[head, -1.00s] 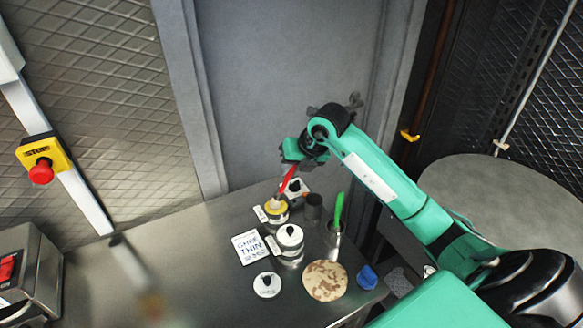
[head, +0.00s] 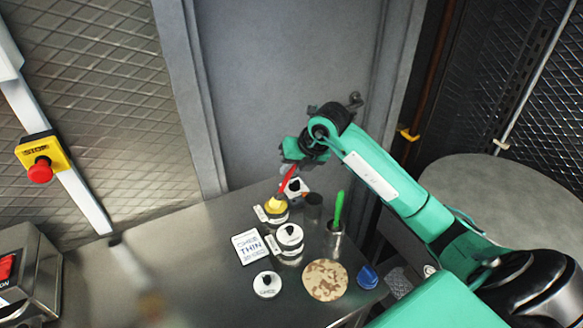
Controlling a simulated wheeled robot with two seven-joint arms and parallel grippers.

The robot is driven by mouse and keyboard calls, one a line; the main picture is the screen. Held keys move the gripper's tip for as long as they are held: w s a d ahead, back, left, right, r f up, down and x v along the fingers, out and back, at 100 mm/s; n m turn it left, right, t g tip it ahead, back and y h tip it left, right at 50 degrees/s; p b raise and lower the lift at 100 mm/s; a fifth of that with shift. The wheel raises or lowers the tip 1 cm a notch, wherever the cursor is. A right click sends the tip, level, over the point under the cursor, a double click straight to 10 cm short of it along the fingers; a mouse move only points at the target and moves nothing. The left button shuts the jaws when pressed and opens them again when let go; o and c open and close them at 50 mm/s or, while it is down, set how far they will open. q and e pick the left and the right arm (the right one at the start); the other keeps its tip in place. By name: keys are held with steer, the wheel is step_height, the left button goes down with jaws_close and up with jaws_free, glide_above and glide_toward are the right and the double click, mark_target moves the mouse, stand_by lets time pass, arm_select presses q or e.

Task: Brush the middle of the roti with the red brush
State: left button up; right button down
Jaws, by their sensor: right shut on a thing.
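The roti (head: 325,280) is a pale round with brown patches, lying flat near the table's front right. The red brush (head: 288,176) has a red handle, slanting down toward an open pot with yellow contents (head: 276,205). My right gripper (head: 291,168) is shut on the red brush, above and behind the pots, away from the roti. The brush's lower end is at or just above the yellow contents; I cannot tell if it touches. My left gripper is out of view.
A lidded pot (head: 290,240) stands in front of the yellow one. A green-handled brush (head: 339,210) stands in a metal holder (head: 334,240). A loose lid (head: 267,285), a card (head: 250,247) and a blue object (head: 367,277) lie around the roti.

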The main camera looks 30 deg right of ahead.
stand_by(0.5)
steer(key=shift+r+p, duration=2)
steer(key=shift+r, duration=1.5)
steer(key=shift+f, duration=0.1)
